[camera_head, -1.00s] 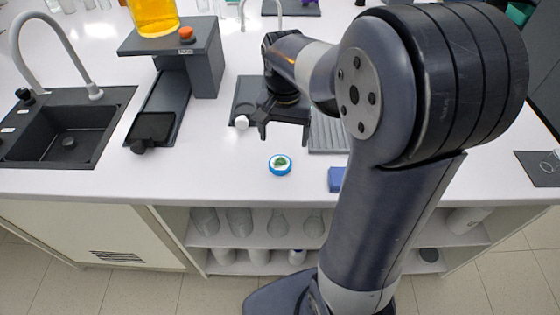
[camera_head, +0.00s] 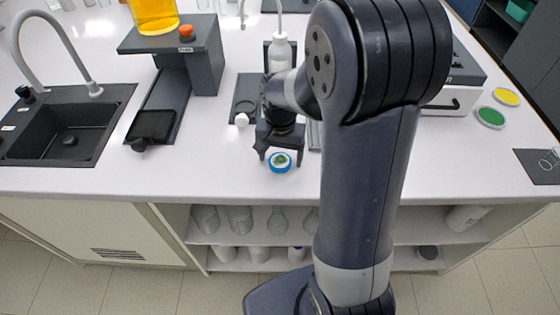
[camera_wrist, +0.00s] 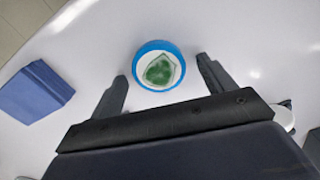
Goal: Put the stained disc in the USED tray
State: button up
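The stained disc is white with a green stain and lies in a blue-rimmed round holder (camera_head: 279,162) on the white counter. In the wrist view the stained disc (camera_wrist: 159,70) and its blue rim (camera_wrist: 159,46) show clearly. My gripper (camera_head: 280,157) is open and empty, with its two fingers pointing toward the holder. In the wrist view my gripper (camera_wrist: 162,70) has one finger on each side of the holder, with gaps between. No tray with a readable USED label shows. A dark flat tray or mat (camera_head: 526,166) with a round outline lies at the right edge.
A black sink (camera_head: 68,140) with a tap is at the left. A dark stand (camera_head: 203,58) bears a yellow-liquid vessel (camera_head: 153,14). A white bottle (camera_head: 281,52) stands behind my arm. Yellow (camera_head: 506,97) and green (camera_head: 490,117) discs lie right. A blue block (camera_wrist: 36,90) lies beside my gripper.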

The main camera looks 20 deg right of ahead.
jog(key=c, duration=1.1)
